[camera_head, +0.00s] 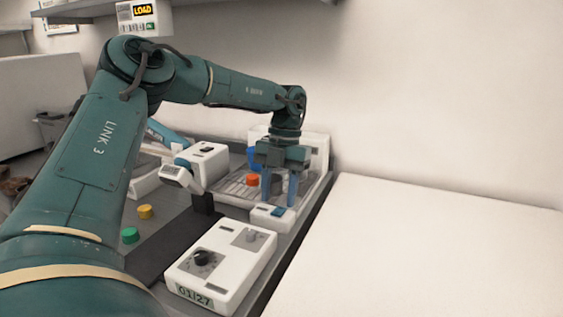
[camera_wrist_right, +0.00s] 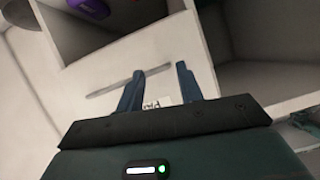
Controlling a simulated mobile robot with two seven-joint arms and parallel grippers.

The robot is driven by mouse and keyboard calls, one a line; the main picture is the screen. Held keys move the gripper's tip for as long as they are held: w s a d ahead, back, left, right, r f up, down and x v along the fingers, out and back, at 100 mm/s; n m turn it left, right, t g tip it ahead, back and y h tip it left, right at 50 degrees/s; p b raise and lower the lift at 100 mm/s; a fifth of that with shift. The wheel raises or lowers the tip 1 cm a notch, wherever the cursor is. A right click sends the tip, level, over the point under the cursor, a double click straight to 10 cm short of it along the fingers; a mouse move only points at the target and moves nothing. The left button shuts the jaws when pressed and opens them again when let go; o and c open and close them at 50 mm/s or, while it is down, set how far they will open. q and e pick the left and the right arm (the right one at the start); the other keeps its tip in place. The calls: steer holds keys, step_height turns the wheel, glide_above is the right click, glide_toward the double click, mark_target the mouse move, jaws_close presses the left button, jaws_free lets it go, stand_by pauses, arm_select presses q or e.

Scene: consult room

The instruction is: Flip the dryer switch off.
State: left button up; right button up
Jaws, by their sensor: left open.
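A small white switch box (camera_head: 262,219) with a blue rocker (camera_head: 280,211) sits at the right side of the grey bench. It looks like the dryer switch, but I cannot read its label or the rocker's position. My left gripper (camera_head: 278,198) points down just above and behind this box, with its blue fingers apart and nothing between them. I cannot tell whether a fingertip touches the rocker. In the right wrist view, my right gripper (camera_wrist_right: 160,88) has its two fingers apart and empty, facing white cabinet-like surfaces away from the switch.
A white box with a black knob (camera_head: 221,269) stands in front of the switch. A white device (camera_head: 205,165) on a dark stand is to the left. An orange-red knob (camera_head: 252,180) is near the left gripper. A bare white surface (camera_head: 430,250) lies right.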

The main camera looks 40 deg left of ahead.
arm_select(q)
steer(key=d+p+v, duration=0.1)
steer(key=v, duration=1)
steer(key=shift+a, duration=0.45)
